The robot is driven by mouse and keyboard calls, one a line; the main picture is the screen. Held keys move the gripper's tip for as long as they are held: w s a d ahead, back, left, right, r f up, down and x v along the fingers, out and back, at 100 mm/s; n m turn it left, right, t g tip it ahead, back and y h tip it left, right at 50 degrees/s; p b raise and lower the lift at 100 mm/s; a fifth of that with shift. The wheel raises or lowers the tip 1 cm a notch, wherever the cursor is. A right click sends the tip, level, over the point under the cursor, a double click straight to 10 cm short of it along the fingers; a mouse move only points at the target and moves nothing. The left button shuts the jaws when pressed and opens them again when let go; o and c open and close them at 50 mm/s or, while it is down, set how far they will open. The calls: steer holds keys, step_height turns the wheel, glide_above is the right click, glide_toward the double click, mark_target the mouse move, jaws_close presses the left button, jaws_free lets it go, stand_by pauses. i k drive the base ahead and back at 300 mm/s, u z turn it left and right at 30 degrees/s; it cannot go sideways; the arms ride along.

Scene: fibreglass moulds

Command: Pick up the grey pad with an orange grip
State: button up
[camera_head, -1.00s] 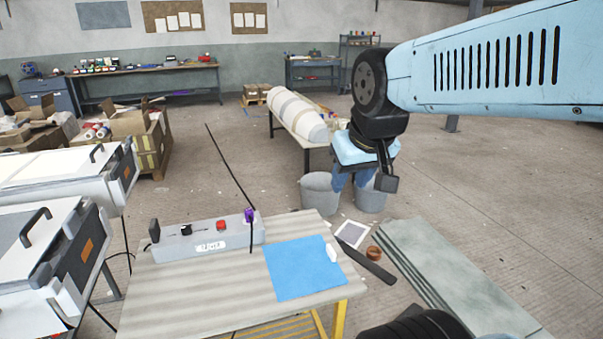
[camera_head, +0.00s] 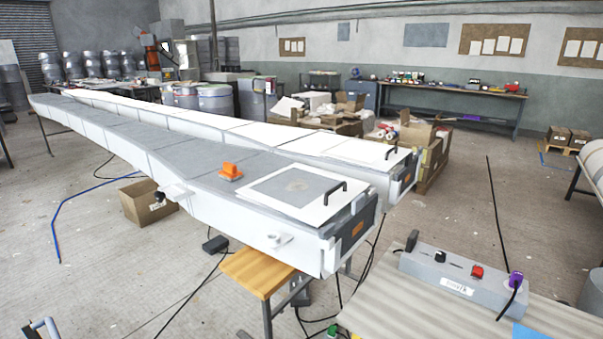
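An orange grip (camera_head: 230,171) stands on the grey top of the long white mould, left of a square light panel. The pad under it is small in view and hard to tell from the grey surface around it. The long mould (camera_head: 190,190) runs from the middle of the view to the far left.
A black handle (camera_head: 335,192) rises from the light panel (camera_head: 290,190). A small wooden bench (camera_head: 258,271) stands at the mould's near end. A grey control box (camera_head: 455,274) sits on a table at right. An open carton (camera_head: 147,202) and cables lie on the floor.

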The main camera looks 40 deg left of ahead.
mark_target(230, 172)
steer(key=z, duration=1.2)
steer(key=i, duration=0.1)
steer(key=u, duration=2.9)
steer(key=k, duration=0.5)
steer(key=u, duration=0.5)
steer(key=i, duration=1)
steer(key=u, duration=0.35)
